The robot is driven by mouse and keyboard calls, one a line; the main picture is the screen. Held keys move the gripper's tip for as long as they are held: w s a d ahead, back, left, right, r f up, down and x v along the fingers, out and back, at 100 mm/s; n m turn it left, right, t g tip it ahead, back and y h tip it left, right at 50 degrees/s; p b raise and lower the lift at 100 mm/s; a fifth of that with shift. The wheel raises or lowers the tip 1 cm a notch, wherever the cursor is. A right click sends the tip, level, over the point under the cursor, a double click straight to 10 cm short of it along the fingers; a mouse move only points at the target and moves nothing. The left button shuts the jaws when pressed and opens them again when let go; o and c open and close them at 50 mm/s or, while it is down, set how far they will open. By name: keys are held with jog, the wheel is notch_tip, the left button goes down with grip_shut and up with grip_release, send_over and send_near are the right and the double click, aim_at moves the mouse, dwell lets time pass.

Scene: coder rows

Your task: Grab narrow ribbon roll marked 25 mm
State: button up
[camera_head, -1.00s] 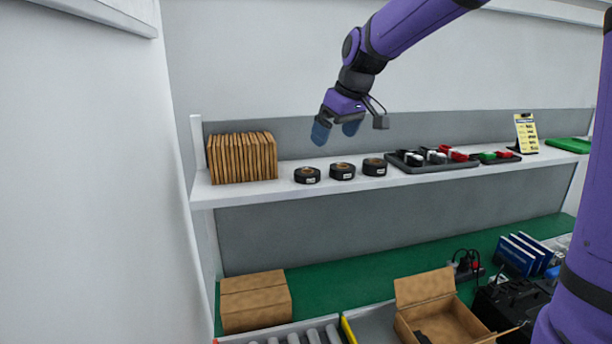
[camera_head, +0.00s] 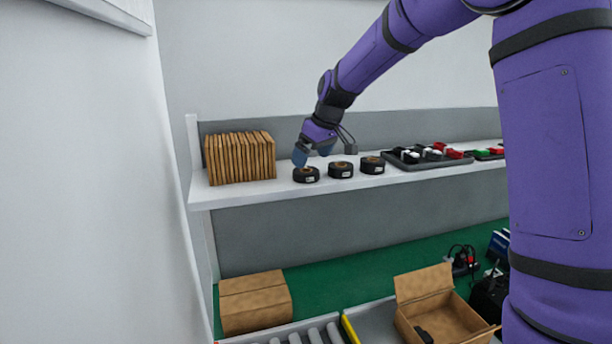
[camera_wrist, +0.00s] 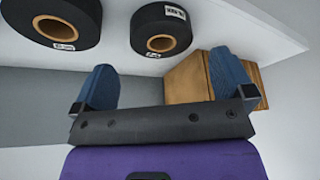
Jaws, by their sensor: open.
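Three black ribbon rolls with brown cores and small white labels sit in a row on the shelf: left roll (camera_head: 306,175), middle roll (camera_head: 340,170) and right roll (camera_head: 372,165). Their label text is too small to read, so I cannot tell which says 25 mm. My gripper (camera_head: 313,152), with blue fingers, is open and empty just above and behind the left roll. In the wrist view my gripper (camera_wrist: 165,80) shows its fingers spread, with the left roll (camera_wrist: 160,30) beyond them and the middle roll (camera_wrist: 62,22) beside it. The right roll is out of that view.
A row of upright cardboard pieces (camera_head: 240,158) stands left of the rolls on the white shelf (camera_head: 250,193). A dark tray (camera_head: 420,166) with red, white and black items is to their right. Below are a closed carton (camera_head: 255,303) and an open box (camera_head: 440,300).

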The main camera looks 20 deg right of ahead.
aim_at(306, 168)
jog(key=x, duration=0.5)
jog(key=shift+a, duration=0.1)
jog(key=c, duration=1)
jog(key=shift+r, duration=0.1)
